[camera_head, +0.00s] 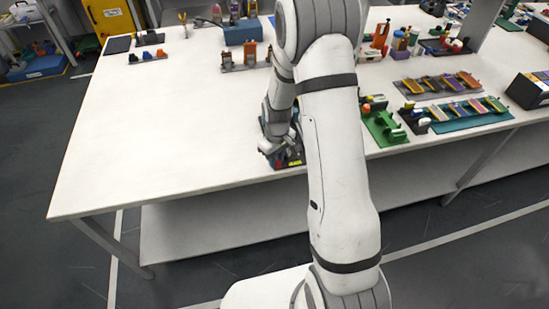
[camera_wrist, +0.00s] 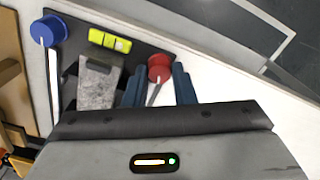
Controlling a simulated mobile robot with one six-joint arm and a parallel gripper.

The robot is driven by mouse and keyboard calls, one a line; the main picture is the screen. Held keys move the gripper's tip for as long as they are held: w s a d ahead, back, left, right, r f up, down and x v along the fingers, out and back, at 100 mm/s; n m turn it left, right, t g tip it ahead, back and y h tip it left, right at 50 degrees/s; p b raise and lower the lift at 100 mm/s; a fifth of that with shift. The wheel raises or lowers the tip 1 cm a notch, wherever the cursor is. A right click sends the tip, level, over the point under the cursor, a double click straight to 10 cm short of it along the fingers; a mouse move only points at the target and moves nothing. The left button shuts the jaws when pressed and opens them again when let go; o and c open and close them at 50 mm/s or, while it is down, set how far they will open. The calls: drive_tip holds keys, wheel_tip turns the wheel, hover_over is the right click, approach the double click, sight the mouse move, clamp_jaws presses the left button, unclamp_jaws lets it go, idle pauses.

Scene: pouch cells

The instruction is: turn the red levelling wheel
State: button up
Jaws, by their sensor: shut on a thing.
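The red levelling wheel (camera_wrist: 160,65) shows in the wrist view, a round knob with a pale mark at one corner of a dark plate (camera_wrist: 147,50). My gripper (camera_wrist: 159,80) has its two blue fingers on either side of the wheel and is shut on it. In the head view my gripper (camera_head: 277,150) is low over the device at the table's front edge.
The same plate carries a blue wheel (camera_wrist: 49,29), a yellow-green spirit level (camera_wrist: 109,40) and a grey block (camera_wrist: 98,82). In the head view a green fixture (camera_head: 384,128) stands right of my arm. The white table (camera_head: 160,130) is clear to the left.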

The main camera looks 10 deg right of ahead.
sight(277, 161)
drive_tip(key=shift+s+d+f, duration=0.1)
drive_tip(key=shift+s, duration=0.15)
drive_tip(key=o, duration=0.7)
drive_tip(key=shift+c, duration=0.2)
drive_tip(key=o, duration=0.3)
drive_tip(key=shift+w, duration=0.1)
drive_tip(key=shift+r, duration=0.4)
drive_tip(key=shift+r+b, duration=0.4)
drive_tip(key=shift+r, duration=3.2)
drive_tip(key=shift+c, duration=0.2)
